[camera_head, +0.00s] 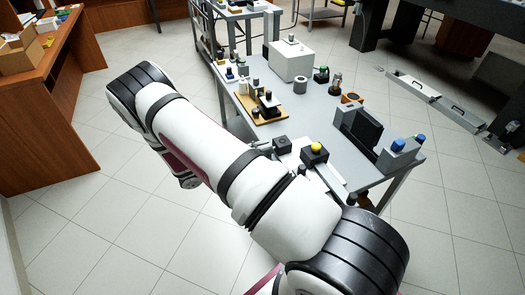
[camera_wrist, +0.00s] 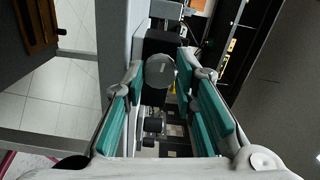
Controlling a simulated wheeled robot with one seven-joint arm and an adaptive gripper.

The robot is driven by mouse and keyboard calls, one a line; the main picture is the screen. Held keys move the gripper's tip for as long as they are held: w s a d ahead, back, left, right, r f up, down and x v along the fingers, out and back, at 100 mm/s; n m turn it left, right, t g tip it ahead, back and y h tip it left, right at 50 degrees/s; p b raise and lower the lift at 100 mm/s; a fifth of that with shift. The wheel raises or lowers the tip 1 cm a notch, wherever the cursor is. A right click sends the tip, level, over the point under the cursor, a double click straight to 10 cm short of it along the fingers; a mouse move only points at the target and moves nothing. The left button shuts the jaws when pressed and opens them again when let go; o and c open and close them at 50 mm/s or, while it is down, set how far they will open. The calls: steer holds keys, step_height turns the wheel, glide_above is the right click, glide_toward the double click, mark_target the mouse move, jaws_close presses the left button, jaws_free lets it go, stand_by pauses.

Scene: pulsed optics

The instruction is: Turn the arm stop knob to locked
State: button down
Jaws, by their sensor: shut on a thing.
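In the wrist view a round grey knob (camera_wrist: 160,72) stands on a black block (camera_wrist: 162,42), between the tips of my gripper (camera_wrist: 161,75). The teal-padded fingers are closed in on the knob from both sides. I take it for the arm stop knob. No marking that tells its locked position is readable. In the head view my own arm crosses the picture, and my gripper is largely hidden behind it near the table's front edge. I cannot tell for certain which block in the head view carries this knob.
The grey table (camera_head: 315,115) holds a dark block with a yellow knob (camera_head: 316,147), a white box (camera_head: 291,60), a brown board (camera_head: 263,113) with small parts, and a grey unit with blue caps (camera_head: 398,153). Free floor lies left of the table.

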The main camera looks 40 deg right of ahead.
steer(key=shift+a+f+n, duration=0.1)
steer(key=shift+n, duration=0.5)
steer(key=c, duration=1.3)
jaws_free()
